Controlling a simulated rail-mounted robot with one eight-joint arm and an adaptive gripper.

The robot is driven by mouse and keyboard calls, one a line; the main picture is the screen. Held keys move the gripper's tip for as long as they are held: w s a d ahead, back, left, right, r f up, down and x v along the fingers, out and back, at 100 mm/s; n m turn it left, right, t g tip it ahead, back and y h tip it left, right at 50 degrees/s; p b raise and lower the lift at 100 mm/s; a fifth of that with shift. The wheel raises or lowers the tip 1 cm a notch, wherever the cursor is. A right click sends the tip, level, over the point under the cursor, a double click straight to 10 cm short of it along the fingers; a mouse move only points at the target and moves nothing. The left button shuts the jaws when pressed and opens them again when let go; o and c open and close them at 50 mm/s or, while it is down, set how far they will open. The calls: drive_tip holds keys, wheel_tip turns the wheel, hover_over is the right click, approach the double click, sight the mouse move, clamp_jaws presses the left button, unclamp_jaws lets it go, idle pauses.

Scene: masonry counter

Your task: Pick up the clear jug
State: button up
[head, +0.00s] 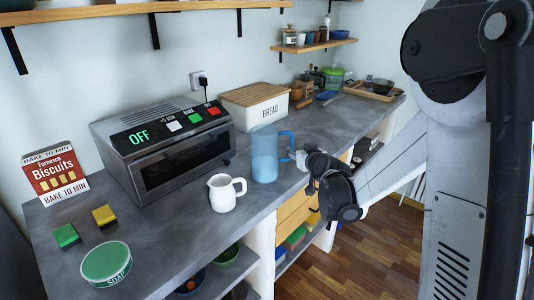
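The clear jug (264,158) is a tall, see-through blue jug standing upright on the grey counter near its front edge. Its blue handle points right. My gripper (297,157) is at the right of the jug, at the height of the handle's lower part. Its fingertips look very close to the handle; I cannot tell whether they touch it or are around it. The fingers are small and partly hidden by the gripper body, so their opening does not show clearly.
A small white jug (224,193) stands left of the clear jug. Behind are a toaster oven (160,150) reading OFF and a bread box (256,106). A biscuit box (54,174), sponges (104,215) and a soap tin (106,264) are at the left. Shelves hang above the counter.

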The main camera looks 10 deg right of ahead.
sight(292, 146)
drive_tip(key=shift+a+r+x, duration=0.1)
drive_tip(key=shift+a+x, duration=0.05)
drive_tip(key=shift+x, duration=1.25)
drive_tip(key=shift+a+r+x, duration=0.1)
drive_tip(key=shift+x, duration=1.35)
clamp_jaws()
